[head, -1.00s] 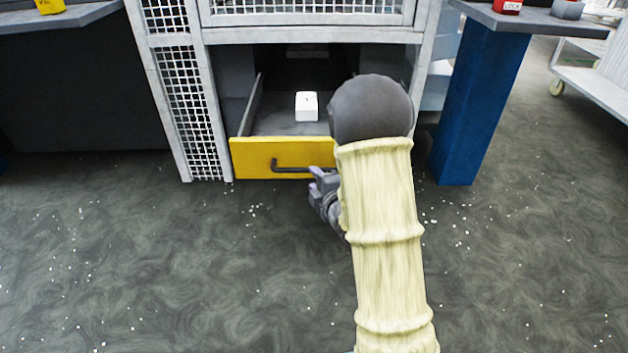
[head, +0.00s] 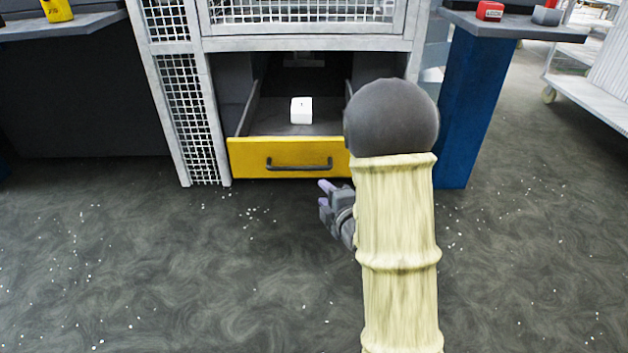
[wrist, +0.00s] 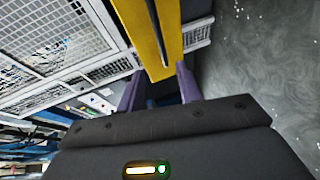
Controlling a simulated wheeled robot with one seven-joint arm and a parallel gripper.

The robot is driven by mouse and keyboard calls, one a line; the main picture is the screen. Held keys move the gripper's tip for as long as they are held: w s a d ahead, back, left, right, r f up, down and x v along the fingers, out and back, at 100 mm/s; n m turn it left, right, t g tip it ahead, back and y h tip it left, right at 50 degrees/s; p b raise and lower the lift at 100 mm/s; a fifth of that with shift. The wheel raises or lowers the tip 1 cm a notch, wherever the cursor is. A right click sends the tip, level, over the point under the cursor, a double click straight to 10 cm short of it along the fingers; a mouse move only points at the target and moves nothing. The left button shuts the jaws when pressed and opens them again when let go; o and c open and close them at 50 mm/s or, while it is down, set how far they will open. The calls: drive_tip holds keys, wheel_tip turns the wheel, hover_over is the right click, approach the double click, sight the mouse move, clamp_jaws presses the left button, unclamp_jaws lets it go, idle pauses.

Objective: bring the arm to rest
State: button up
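My gripper (head: 325,193) hangs in front of and below the yellow drawer front, mostly beside and behind my own arm. In the wrist view, the two purple fingers of the gripper (wrist: 157,82) stand apart with nothing between them. The yellow drawer (head: 250,160) is pulled out of the press and has a dark bar handle (head: 299,164). The gripper is clear of the handle. In the wrist view the drawer front (wrist: 168,22) shows beyond the fingers. My arm hides the drawer's right end.
A white block (head: 301,110) sits inside the open drawer. The press frame (head: 172,90) has mesh panels. A blue table leg (head: 478,110) stands right of my arm, holding a shelf with a red padlock-like item (head: 490,11). A cart (head: 590,95) is far right. The floor in front is free.

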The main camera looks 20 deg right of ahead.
drive_tip(key=s+a+r+m+g+h+p, duration=0.1)
drive_tip(key=s+a+r+m+g+p, duration=0.2)
drive_tip(key=s+m, duration=0.35)
drive_tip(key=s+a+r+m+g+p, duration=0.1)
drive_tip(key=s+r+m+g+p, duration=0.2)
drive_tip(key=s+m+g+p, duration=0.35)
drive_tip(key=s+a+r+m+g+h+p, duration=0.1)
drive_tip(key=s+a+r+m+g+p, duration=0.1)
drive_tip(key=s+r+m+g+p, duration=0.35)
wheel_tip(320, 180, up, 35)
drive_tip(key=s+t+p, duration=0.1)
drive_tip(key=t+p, duration=0.1)
drive_tip(key=p, duration=3.3)
drive_tip(key=shift+s, duration=0.2)
drive_tip(key=shift+f, duration=0.1)
